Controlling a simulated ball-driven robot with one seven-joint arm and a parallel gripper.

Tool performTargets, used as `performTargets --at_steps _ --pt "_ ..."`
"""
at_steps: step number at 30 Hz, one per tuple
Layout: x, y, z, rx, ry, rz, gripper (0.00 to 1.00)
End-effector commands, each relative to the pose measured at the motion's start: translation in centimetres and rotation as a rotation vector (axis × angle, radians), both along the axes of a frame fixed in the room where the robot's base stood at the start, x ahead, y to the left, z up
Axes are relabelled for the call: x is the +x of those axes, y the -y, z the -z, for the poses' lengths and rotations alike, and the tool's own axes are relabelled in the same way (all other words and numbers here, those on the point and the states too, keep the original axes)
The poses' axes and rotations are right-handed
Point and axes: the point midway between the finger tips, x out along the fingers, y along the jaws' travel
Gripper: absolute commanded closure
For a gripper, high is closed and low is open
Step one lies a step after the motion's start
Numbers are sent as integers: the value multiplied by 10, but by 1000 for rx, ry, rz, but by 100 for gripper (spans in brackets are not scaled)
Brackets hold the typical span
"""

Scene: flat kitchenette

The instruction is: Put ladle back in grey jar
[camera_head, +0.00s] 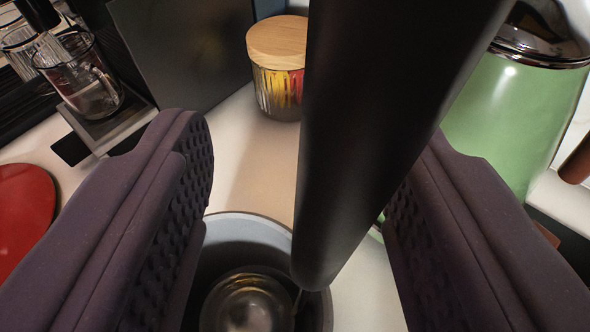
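The grey jar (250,226) stands on the counter at the bottom middle, seen from above, its front cut off by the frame. The ladle shows as a thick dark handle (375,120) that comes down from the top of the picture to the jar's right rim, and a shiny round metal bowl (247,305) inside the jar. How the two join is mostly hidden. My gripper (298,190) is open, with one dark padded finger on each side of the handle. A gap shows between the left finger and the handle; the right finger lies partly behind the handle's edge in view.
A glass jar with a wooden lid (278,42) stands behind the grey jar. A green kettle-like vessel (515,115) is close on the right. A coffee machine (180,50) with glass cups (85,80) is back left. A red disc (22,215) lies far left.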

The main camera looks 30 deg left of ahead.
Motion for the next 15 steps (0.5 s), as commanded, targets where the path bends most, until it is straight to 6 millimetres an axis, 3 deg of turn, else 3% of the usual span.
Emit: performTargets --at_steps 8,15 --pt "-2 1 0 0 -1 0 46" --pt "-32 19 -11 -1 -2 2 46"
